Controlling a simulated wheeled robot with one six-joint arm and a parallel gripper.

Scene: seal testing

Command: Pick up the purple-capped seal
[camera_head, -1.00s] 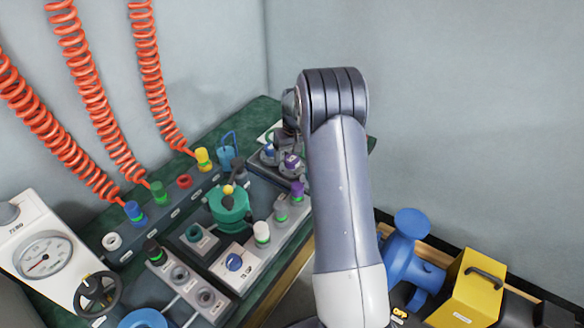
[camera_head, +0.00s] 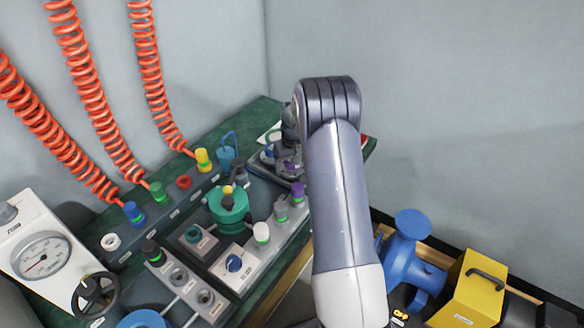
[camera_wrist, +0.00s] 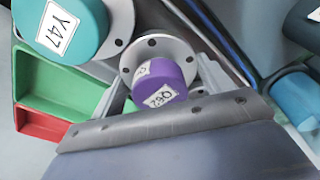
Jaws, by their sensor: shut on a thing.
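The purple-capped seal (camera_wrist: 165,82), with a grey bolted flange and a label that looks like Q62, sits between the two fingers of my gripper (camera_wrist: 164,88) in the wrist view. My gripper is shut on it. In the head view a purple spot (camera_head: 290,163) shows beside my wrist at the far end of the bench; my arm hides most of the gripper there. I cannot tell whether the seal touches the surface beneath. Another purple-topped fitting (camera_head: 297,189) stands on the light grey strip.
A teal-capped seal labelled Y47 (camera_wrist: 72,25) is close by at upper left in the wrist view. Green (camera_wrist: 60,83) and red (camera_wrist: 40,121) compartments lie at left, a blue cylinder (camera_wrist: 295,97) at right. A green pot (camera_head: 230,207) stands mid-bench.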

